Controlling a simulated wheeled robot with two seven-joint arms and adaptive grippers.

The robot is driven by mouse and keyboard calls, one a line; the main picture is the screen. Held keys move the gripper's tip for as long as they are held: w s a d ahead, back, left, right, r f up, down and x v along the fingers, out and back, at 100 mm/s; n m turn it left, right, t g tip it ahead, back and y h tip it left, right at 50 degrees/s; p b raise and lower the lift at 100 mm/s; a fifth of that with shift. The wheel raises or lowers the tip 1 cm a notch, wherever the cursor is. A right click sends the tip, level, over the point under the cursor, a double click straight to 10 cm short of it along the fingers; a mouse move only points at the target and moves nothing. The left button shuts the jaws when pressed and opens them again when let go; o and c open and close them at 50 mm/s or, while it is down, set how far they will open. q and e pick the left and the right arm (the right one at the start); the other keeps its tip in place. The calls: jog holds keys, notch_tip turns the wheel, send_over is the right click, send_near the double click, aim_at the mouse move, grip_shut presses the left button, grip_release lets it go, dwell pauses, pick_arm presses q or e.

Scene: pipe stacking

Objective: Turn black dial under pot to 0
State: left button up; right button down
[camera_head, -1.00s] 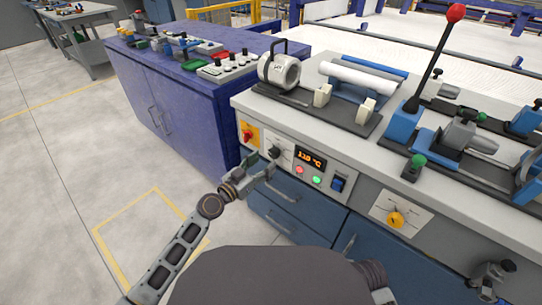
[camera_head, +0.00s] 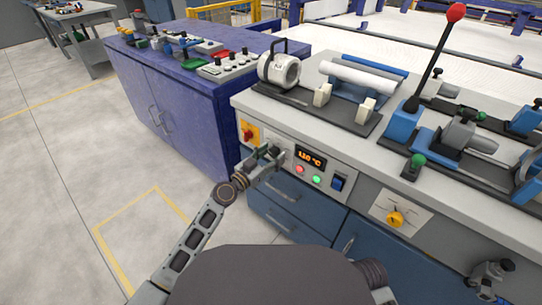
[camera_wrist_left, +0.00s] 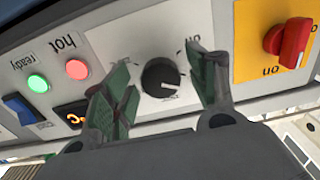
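The black dial (camera_wrist_left: 160,77) sits on a white plate in the left wrist view. Its white mark points to the right and slightly down in that view; the small print around it is too blurred to read. My left gripper (camera_wrist_left: 163,72) is open, with one green-padded finger on each side of the dial and a visible gap to it. In the head view my left gripper (camera_head: 271,153) is at the panel and largely covers the dial. A white, pot-like cylinder with a handle (camera_head: 279,70) stands on the bench above. My right gripper (camera_head: 492,278) is at the lower right, its fingers unclear.
A red switch on a yellow plate (camera_head: 248,134) is just left of the dial. The orange temperature display (camera_head: 311,158), red and green lights and a blue switch (camera_head: 337,183) are to its right. A yellow knob (camera_head: 396,219) is farther right.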

pick_arm(q)
jog(key=c, duration=1)
pick_arm(e)
jog(key=shift+w+r, duration=0.3)
jog(key=shift+w, duration=0.2)
pick_arm(q)
jog(key=shift+n, duration=0.5)
pick_arm(e)
jog(key=shift+f, duration=0.15)
pick_arm(q)
jog(key=shift+n, duration=1.1)
jog(key=n, duration=0.4)
jog(key=shift+n, duration=0.4)
jog(key=n, duration=0.2)
jog(key=shift+n, duration=1)
pick_arm(e)
jog(key=shift+r, duration=0.3)
jog(key=shift+s, duration=0.1)
